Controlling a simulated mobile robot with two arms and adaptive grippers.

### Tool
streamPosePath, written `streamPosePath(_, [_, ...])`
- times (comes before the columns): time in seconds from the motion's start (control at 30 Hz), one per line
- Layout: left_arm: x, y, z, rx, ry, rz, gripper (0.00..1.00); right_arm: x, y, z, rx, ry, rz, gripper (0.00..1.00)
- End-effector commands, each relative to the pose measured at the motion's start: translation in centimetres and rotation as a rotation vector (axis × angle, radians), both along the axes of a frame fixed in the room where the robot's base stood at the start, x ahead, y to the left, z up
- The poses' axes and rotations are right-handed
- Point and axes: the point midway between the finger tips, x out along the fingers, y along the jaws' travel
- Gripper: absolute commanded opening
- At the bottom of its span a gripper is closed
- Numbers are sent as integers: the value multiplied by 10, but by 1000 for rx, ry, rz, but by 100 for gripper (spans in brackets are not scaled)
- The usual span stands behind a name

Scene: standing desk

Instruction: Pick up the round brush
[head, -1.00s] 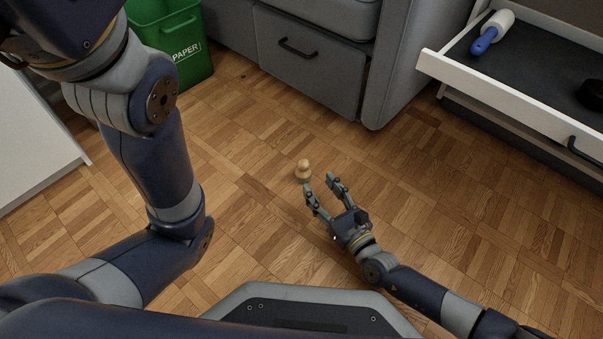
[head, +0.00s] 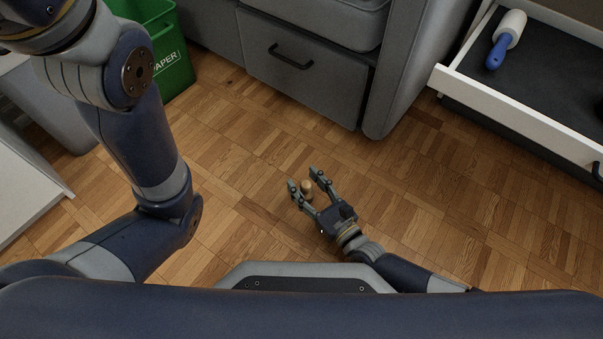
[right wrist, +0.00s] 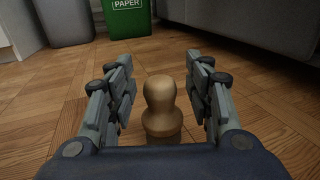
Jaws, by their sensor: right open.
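The round brush (head: 307,188) is a small tan wooden thing with a rounded knob, standing upright on the parquet floor. In the right wrist view the brush (right wrist: 161,108) stands between the two fingers, with a gap on each side. My right gripper (head: 304,179) is open, low near the floor, with its fingers on either side of the brush; it also shows in the right wrist view (right wrist: 160,68). The lower part of the brush is hidden behind the gripper's body in the right wrist view. My left arm crosses the left of the head view, but its gripper is out of view.
An open white drawer (head: 535,121) at the right holds a white lint roller with a blue handle (head: 506,40). A grey drawer cabinet (head: 300,75) stands at the back, with a green paper bin (head: 170,62) to its left. The floor (head: 420,200) around the brush is clear.

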Motion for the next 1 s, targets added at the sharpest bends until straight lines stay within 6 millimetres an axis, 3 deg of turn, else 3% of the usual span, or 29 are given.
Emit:
streamPosePath(0.27, [2, 0, 1, 2, 3, 3, 0, -4, 1, -1, 0, 1, 1, 48])
streamPosePath(0.5, [-5, 2, 0, -2, -10, -1, 0, -3, 1, -1, 0, 1, 1, 0])
streamPosePath(1.0, [2, 0, 4, -1, 4, -1, 0, 3, 0, 6, 1, -1, -1, 0])
